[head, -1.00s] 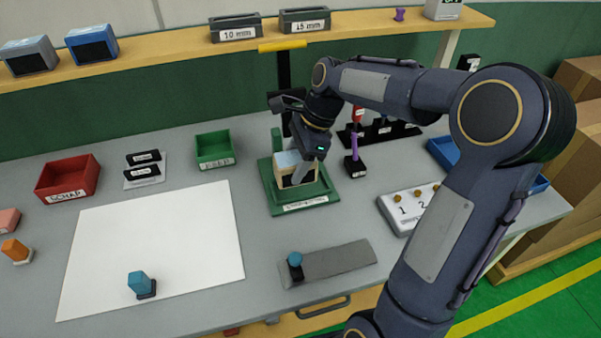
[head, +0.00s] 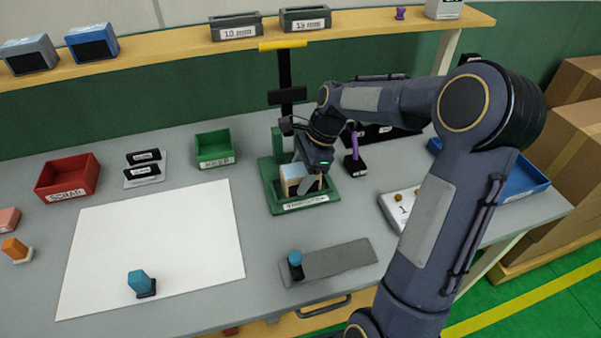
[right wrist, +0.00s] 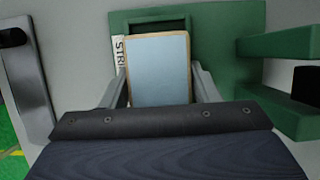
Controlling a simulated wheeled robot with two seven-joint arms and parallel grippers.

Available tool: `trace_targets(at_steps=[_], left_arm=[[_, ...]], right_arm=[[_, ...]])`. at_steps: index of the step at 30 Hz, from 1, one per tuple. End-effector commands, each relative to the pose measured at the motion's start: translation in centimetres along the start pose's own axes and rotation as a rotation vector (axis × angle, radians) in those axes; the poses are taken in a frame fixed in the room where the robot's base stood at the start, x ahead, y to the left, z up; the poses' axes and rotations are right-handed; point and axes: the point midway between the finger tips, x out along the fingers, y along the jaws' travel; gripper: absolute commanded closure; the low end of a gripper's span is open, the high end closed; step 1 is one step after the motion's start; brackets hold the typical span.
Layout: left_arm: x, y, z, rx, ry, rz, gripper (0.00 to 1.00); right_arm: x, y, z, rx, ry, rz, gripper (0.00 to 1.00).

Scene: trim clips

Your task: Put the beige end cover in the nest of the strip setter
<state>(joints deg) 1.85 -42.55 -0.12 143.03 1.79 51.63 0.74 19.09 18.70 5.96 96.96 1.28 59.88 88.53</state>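The beige end cover (head: 291,179) is a small box with a beige edge and a pale blue-grey face. My right gripper (head: 307,180) is closed around it at the green strip setter (head: 276,202). In the right wrist view the end cover (right wrist: 158,68) lies between the two grey fingers, one along each side. Behind it is the strip setter's green plate (right wrist: 225,28) with a dark recess, partly covered by the end cover. I cannot tell whether the cover touches the nest. My left gripper is out of view.
A green bin (head: 214,150), a red scrap bin (head: 66,178) and a white sheet (head: 160,235) lie to the left. A grey plate with a blue knob (head: 330,262) lies in front. A purple-handled tool (head: 355,155) stands right of the setter. A shelf (head: 180,45) runs behind.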

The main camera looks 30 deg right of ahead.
Motion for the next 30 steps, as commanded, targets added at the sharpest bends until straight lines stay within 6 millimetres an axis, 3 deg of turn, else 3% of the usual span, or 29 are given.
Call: trace_targets(at_steps=[4,15,30], left_arm=[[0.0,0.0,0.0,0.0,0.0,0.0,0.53],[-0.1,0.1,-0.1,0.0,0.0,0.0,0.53],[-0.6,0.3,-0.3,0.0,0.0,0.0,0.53]], right_arm=[[0.0,0.0,0.0,0.0,0.0,0.001,0.28],[-0.8,-0.1,0.2,0.0,0.0,-0.002,0.28],[-10.5,-0.1,0.2,-0.001,0.0,-0.003,0.28]])
